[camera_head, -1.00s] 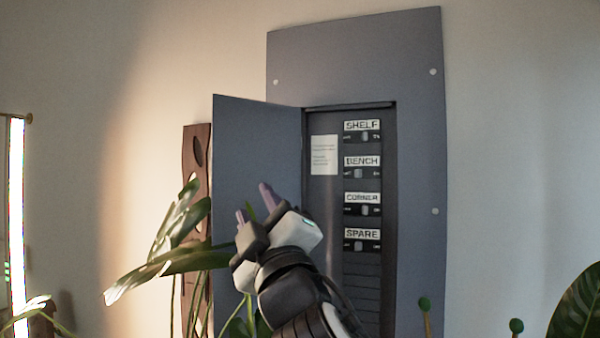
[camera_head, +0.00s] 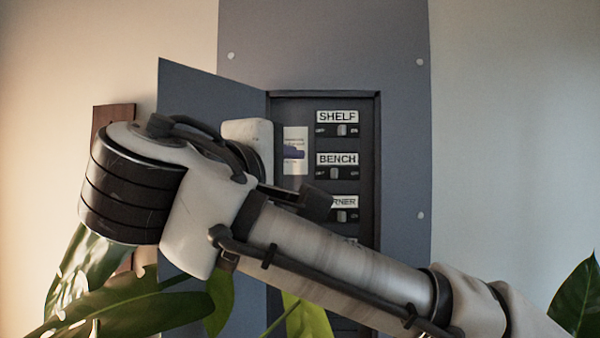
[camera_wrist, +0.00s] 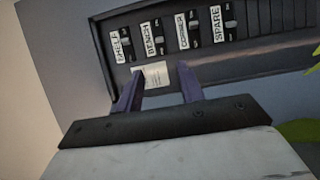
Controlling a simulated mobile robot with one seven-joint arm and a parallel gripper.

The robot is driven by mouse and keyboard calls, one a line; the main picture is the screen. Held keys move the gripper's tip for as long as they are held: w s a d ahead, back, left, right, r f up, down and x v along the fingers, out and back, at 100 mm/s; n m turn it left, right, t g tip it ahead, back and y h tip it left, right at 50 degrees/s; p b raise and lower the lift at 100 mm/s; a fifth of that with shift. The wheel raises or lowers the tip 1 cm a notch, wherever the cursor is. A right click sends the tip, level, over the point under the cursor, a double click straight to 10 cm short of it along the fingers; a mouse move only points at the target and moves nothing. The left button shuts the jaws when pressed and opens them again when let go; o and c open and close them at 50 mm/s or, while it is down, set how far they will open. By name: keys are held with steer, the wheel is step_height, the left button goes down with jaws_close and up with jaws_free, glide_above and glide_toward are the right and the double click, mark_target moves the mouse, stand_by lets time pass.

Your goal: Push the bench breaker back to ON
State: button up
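The bench breaker (camera_head: 334,173) is a small light toggle in a dark strip under the BENCH label (camera_head: 337,159), inside the open grey panel. It sits further left, toward OFF, than the SHELF toggle (camera_head: 341,130) and the CORNER toggle (camera_head: 341,215). In the wrist view the bench breaker (camera_wrist: 158,38) is beyond my fingertips. My gripper (camera_wrist: 160,70) is open and empty, its two purple fingers apart and pointing at the panel. The fingers look short of the breaker row and touch no toggle that I can see. In the head view my arm hides most of the gripper.
The panel door (camera_head: 200,90) stands open on the left. A white printed notice (camera_head: 295,165) is left of the breakers. The SPARE breaker (camera_wrist: 228,25) shows only in the wrist view. Leaves (camera_head: 130,310) stand low at left, and more (camera_head: 580,300) at right.

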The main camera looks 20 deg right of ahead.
mark_target(333, 174)
steer(key=p+x, duration=0.5)
steer(key=x, duration=0.8)
steer(key=shift+s+d+r, duration=0.1)
steer(key=shift+s, duration=0.05)
steer(key=shift+w+d, duration=0.25)
steer(key=shift+w, duration=0.05)
jaws_close()
